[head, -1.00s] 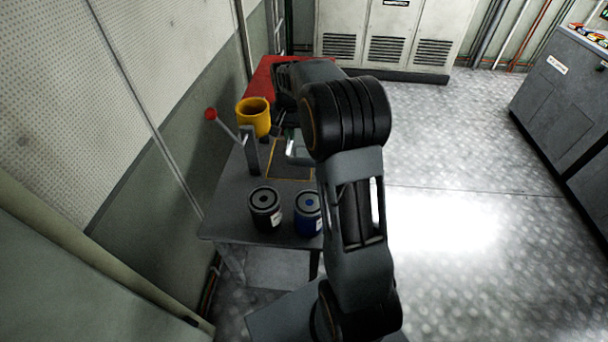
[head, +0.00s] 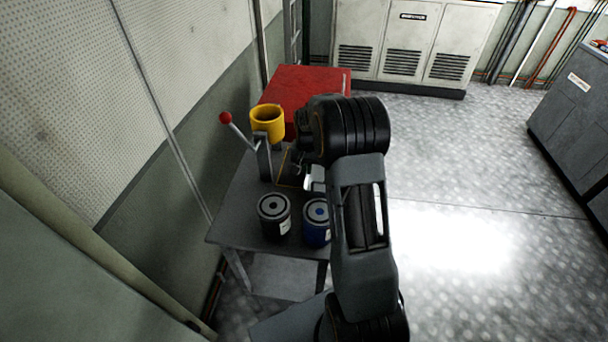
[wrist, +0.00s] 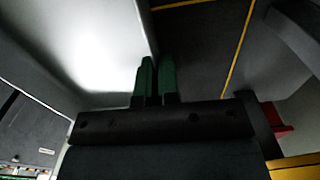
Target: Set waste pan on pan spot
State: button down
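The waste pan (head: 315,178) is a pale metal pan, mostly hidden behind my arm in the head view. In the wrist view its bright grey wall (wrist: 85,45) fills the upper left. My gripper (wrist: 156,75) has two green fingertips close together, one on each side of the pan's edge, and appears shut on it. The pan spot (head: 289,171) is a dark patch with a yellow outline on the bench, partly covered by my arm. In the wrist view the dark spot (wrist: 200,45) lies right of the pan. Pan height above the bench is unclear.
A yellow cup (head: 267,124) on a stand with a red-knobbed lever (head: 226,118) is left of the spot. A black can (head: 274,215) and a blue can (head: 317,222) stand at the near bench (head: 235,220) edge. A red box (head: 305,88) is behind.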

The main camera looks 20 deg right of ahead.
jog(key=shift+f, duration=1.45)
jog(key=shift+f, duration=0.15)
jog(key=c, duration=1.4)
grip_release()
jog(key=shift+o, duration=0.2)
